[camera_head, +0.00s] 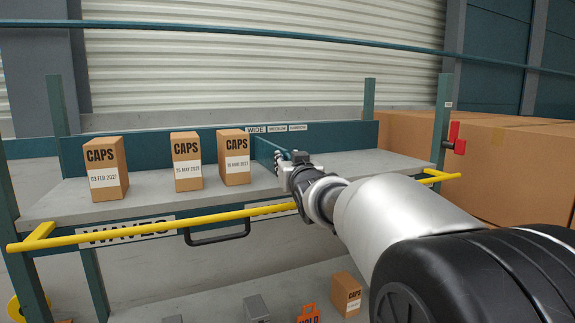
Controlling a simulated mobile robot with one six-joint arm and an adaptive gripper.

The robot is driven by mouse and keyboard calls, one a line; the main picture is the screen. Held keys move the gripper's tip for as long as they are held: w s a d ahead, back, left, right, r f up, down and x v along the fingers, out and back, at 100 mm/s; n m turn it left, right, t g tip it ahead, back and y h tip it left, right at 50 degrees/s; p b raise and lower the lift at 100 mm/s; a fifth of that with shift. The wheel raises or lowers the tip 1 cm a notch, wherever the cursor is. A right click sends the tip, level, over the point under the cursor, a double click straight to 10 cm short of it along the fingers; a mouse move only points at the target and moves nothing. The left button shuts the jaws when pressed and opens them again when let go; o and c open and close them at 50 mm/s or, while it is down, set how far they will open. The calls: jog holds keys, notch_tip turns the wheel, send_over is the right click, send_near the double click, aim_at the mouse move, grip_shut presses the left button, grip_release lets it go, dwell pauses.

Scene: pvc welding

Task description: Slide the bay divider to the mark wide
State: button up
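The bay divider (264,151) is a teal upright panel on the grey upper shelf, running from the back board toward the front. Its back end meets the back board below the left part of the "WIDE" label (256,129). The "MEDIUM" label (277,128) and "NARROW" label (298,127) follow to the right. My gripper (284,168) is at the front end of the divider, reaching in from the lower right. It overlaps the divider's front end in the picture; contact is not clear. Its fingers are small and partly hidden, so their opening cannot be told.
Three "CAPS" boxes (105,168) (187,161) (233,157) stand left of the divider, the rightmost close to it. A yellow rail (130,229) crosses the shelf front. The shelf right of the divider (375,163) looks clear. A red handle (454,137) is on the right post.

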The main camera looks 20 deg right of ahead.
jog(key=s+a, duration=0.2)
jog(key=s, duration=0.9)
jog(key=shift+s, duration=0.4)
